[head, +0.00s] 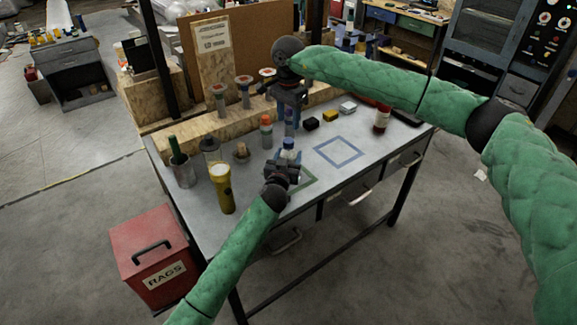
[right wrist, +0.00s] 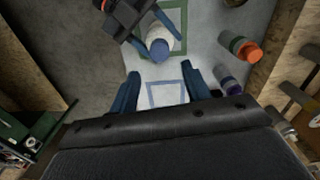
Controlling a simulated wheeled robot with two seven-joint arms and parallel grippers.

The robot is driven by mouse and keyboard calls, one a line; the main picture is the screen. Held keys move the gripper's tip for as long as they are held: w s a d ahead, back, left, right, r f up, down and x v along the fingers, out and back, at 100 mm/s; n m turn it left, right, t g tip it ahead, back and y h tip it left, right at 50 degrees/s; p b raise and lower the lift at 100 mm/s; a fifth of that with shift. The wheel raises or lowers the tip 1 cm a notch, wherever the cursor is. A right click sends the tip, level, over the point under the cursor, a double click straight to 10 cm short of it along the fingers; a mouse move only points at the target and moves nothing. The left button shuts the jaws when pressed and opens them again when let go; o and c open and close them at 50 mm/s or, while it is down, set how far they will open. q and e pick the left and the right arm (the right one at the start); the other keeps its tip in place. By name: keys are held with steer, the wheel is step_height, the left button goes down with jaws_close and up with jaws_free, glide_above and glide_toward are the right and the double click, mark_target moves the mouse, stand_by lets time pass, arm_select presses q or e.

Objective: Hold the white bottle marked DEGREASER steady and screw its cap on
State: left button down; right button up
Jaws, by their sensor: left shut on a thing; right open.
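A white bottle with a blue cap (head: 288,144) stands upright near the front of the workbench. The bottle and its blue top also show in the right wrist view (right wrist: 159,48). My left gripper (head: 286,160) is shut on the bottle's body. The label is not readable, and I cannot tell how tightly the cap sits. My right gripper (head: 290,108) is above and behind the bottle, apart from it. Its two blue fingers (right wrist: 160,85) are spread with nothing between them, over the bench top.
A blue square outline (head: 340,152) and a green one (head: 312,181) mark the bench. An orange-capped bottle (head: 266,131), a yellow flashlight (head: 222,188) and a cup with a green-handled tool (head: 182,170) stand left. A red RAGS bin (head: 152,255) is on the floor.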

mark_target(288, 140)
steer(key=n, duration=0.3)
steer(key=shift+f, duration=0.1)
stand_by(0.4)
steer(key=shift+f, duration=3.9)
